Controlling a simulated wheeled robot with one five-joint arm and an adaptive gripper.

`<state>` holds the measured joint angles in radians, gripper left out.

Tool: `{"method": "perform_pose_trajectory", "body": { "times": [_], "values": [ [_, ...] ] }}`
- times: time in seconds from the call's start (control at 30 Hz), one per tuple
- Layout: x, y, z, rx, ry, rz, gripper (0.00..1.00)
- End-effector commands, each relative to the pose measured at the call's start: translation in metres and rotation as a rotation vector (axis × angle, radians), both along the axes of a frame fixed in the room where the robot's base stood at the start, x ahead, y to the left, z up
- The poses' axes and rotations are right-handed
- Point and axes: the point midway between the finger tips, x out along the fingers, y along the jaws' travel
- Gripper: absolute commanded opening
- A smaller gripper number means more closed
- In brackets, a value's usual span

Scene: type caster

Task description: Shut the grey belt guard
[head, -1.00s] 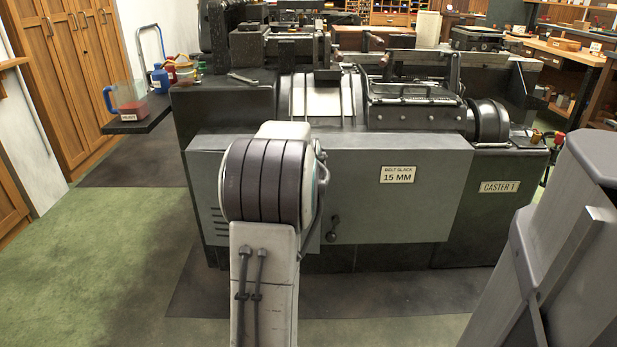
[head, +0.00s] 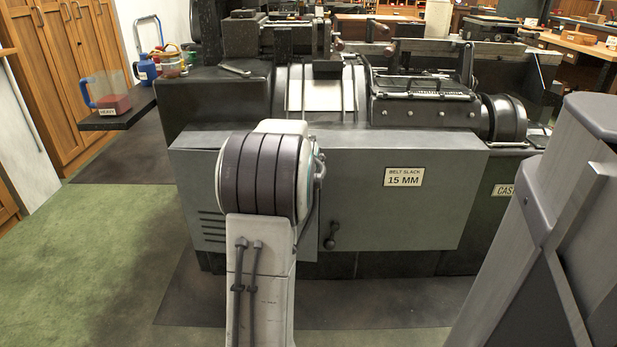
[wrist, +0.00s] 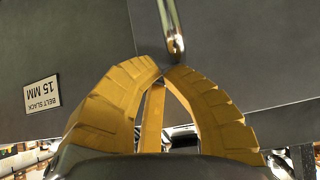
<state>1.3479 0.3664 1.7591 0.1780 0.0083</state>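The grey belt guard (head: 410,215) is a broad flat panel with a "BELT SLACK 15 MM" label, across the front of the dark caster. A small dark handle (head: 332,236) sits near its left side, by a vertical seam. I cannot tell from here how far the guard stands open. In the wrist view, the guard (wrist: 60,50) fills much of the upside-down picture, and the shiny handle (wrist: 174,30) ends just above my fingertips. My gripper (wrist: 165,70) has yellow fingers with tips almost together and nothing visibly held. In the head view my arm hides the gripper.
A dark shelf (head: 120,119) juts out at the left with a red-filled jug (head: 107,96) and a blue container (head: 146,70). Wooden cabinets (head: 75,70) line the left wall. Green floor (head: 105,250) is clear at the left. A grey column blocks the right foreground.

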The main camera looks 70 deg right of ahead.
Motion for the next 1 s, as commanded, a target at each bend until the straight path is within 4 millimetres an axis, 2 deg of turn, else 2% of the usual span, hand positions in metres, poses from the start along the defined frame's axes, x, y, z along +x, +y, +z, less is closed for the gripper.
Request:
{"method": "perform_pose_trajectory", "body": {
  "times": [0.23,0.6,1.0],
  "values": [
    [0.001,-0.004,0.002,0.002,0.000,0.000,0.00],
    [0.011,-0.049,0.002,0.002,0.000,0.000,0.00],
    [0.013,-0.055,0.000,-0.004,0.000,0.002,0.00]
  ]
}}
